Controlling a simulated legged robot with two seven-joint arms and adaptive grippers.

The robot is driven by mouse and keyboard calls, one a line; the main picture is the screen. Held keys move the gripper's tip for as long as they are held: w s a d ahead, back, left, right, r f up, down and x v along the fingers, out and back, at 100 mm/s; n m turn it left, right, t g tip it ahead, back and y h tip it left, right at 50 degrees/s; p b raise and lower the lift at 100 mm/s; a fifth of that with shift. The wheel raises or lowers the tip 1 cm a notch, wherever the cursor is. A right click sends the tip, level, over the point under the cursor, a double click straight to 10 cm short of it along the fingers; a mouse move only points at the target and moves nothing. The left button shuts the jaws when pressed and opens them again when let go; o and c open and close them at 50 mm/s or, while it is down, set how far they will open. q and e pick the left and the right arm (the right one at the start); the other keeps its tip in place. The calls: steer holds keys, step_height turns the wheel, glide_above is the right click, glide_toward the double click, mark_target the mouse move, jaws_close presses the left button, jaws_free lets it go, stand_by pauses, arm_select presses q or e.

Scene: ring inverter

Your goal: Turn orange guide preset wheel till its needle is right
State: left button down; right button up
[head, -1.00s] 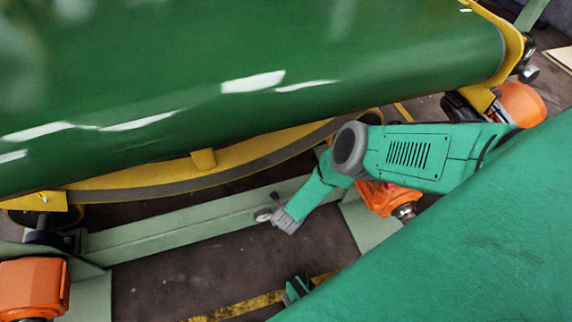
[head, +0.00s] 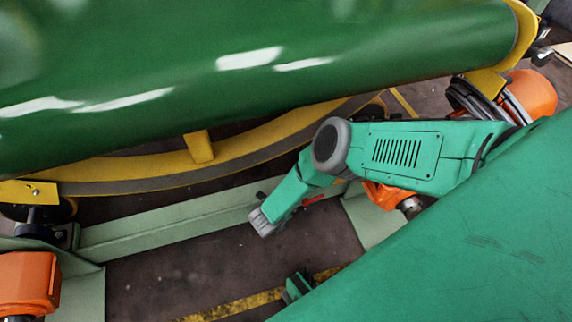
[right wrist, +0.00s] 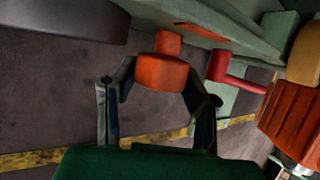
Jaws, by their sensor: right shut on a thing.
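An orange knob-like wheel (right wrist: 161,66), with a narrower stub on top, is in the middle of the right wrist view. My right gripper (right wrist: 160,88) has one dark finger on each side of it and is shut on it. In the head view my right arm reaches in from the right to its grey end (head: 265,222) beside the pale green beam (head: 165,226). The fingers and the wheel cannot be made out there. An orange-red strip (right wrist: 202,31) lies on the beam above the wheel; I cannot tell whether it is the needle. My left gripper is not in view.
A red lever (right wrist: 235,75) sticks out just right of the right finger; its red also shows in the head view (head: 313,200). Orange motors (head: 28,283) stand at the corners. The large green drum (head: 240,80) lies above its yellow curved frame (head: 198,148).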

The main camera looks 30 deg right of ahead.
steer(key=shift+a+f+n+h+b, duration=0.15)
steer(key=shift+h+b, duration=0.1)
steer(key=shift+h, duration=0.35)
steer(key=shift+a+r+n+h+b, duration=0.1)
steer(key=shift+n+h+b, duration=0.1)
steer(key=shift+h, duration=0.4)
steer(key=o, duration=1.2)
steer(key=v, duration=1.2)
steer(key=shift+w+a+f, duration=0.15)
steer(key=shift+w, duration=0.1)
